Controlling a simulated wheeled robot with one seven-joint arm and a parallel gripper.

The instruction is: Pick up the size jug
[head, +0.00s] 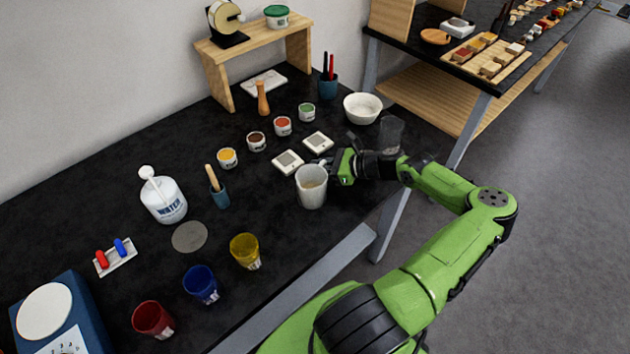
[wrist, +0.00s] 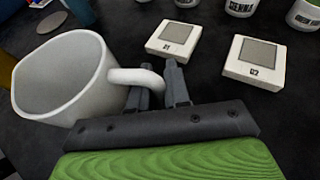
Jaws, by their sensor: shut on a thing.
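The size jug is a white jug (head: 311,187) near the front edge of the black table, with something tan inside. It looks upright in the head view. In the wrist view the jug (wrist: 66,78) is at the left, with its handle reaching right to my fingers. My gripper (wrist: 158,88) is shut on the jug's handle. In the head view my gripper (head: 333,168) comes in from the right of the jug, and its fingertips are partly hidden. I cannot tell whether the jug's base touches the table.
Two white square tiles (head: 288,162) (head: 318,142) lie just behind the jug. Small paint pots (head: 282,126) stand farther back. A yellow cup (head: 245,251) and a blue cup (head: 201,284) stand to the left. A white bowl (head: 362,108) is at the back right.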

